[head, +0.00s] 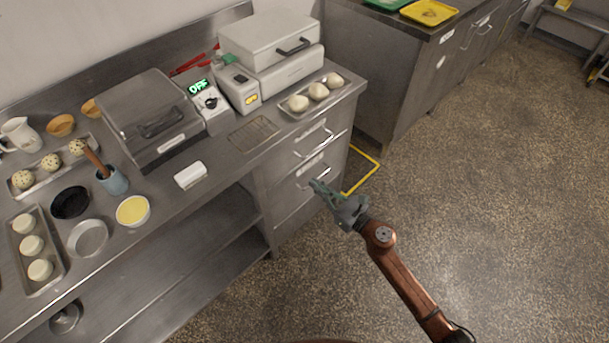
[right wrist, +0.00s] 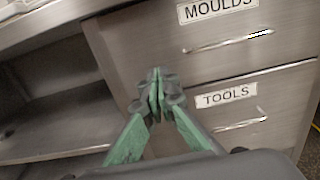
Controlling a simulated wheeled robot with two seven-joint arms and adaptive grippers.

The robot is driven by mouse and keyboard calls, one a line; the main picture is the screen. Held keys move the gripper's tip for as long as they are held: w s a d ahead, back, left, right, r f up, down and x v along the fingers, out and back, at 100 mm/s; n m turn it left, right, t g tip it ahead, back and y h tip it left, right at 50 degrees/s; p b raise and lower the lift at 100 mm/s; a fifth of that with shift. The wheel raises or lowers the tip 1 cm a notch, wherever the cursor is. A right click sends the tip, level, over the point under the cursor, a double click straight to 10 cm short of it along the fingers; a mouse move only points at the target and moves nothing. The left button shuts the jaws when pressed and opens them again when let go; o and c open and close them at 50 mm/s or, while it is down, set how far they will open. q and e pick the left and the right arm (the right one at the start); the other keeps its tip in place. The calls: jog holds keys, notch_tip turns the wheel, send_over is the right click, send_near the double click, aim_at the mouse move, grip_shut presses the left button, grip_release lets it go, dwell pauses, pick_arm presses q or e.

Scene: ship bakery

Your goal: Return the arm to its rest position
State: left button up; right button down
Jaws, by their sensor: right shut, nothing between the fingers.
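My right arm comes in from the lower right in the head view. Its right gripper (head: 318,187) is shut and empty, in front of the drawer unit at the counter's right end. In the right wrist view the green fingers of the right gripper (right wrist: 157,82) meet with nothing between them. Behind them are a drawer labelled MOULDS (right wrist: 225,35) and a drawer labelled TOOLS (right wrist: 260,95); both look closed. I cannot tell the exact gap between fingertips and drawer fronts. My left gripper is not in view.
The steel counter (head: 222,168) carries a closed press (head: 150,110), a tray of dough balls (head: 290,111), a bowl of yellow filling (head: 133,210) and several other items. An open lower shelf (head: 185,265) lies beneath. The speckled floor (head: 480,180) to the right is clear.

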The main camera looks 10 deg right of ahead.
jog(key=shift+s+d, duration=0.35)
jog(key=shift+s, duration=0.25)
